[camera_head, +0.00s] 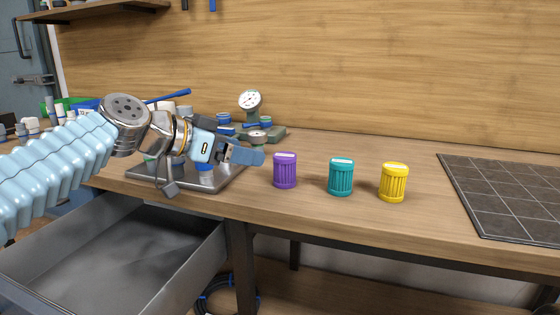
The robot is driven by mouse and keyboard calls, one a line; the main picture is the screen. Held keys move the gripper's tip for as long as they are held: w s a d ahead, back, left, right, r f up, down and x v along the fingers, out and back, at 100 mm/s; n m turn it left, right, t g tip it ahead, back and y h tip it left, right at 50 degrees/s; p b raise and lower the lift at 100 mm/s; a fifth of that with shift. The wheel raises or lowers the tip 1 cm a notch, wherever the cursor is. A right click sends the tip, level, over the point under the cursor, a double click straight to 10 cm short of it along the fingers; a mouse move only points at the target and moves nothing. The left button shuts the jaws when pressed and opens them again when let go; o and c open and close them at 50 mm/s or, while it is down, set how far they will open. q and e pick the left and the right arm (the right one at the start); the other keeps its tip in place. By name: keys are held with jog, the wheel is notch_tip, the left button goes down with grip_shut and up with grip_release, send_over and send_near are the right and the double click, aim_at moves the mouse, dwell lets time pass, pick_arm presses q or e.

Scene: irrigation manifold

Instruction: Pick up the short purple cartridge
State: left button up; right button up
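The short purple cartridge (285,171) stands upright on the wooden workbench, the leftmost of a row of three ribbed cartridges with pale labels on top. A teal cartridge (341,178) and a yellow cartridge (393,183) stand to its right. I cannot tell the gap between the fingers from this angle. My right gripper is not in view.
A metal tray (231,181) lies under my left wrist, partly hidden. A gauge fixture (250,103) stands behind. An open grey drawer (120,255) juts out below the bench's front left. A dark tiled mat (505,190) lies at right. Bench between yellow cartridge and mat is clear.

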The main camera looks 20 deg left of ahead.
aim_at(280, 156)
pick_arm(q)
jog(key=x, duration=0.4)
jog(key=p+x, duration=0.1)
jog(key=x, duration=0.3)
jog(key=shift+w+a+r, duration=0.1)
jog(key=shift+w+r, duration=0.1)
jog(key=shift+w, duration=0.1)
jog(key=p+x, duration=0.1)
jog(key=x, duration=0.4)
jog(key=shift+w+d+f, duration=0.1)
jog(key=shift+d+f, duration=0.15)
jog(key=shift+f, duration=0.1)
jog(key=c, duration=1.1)
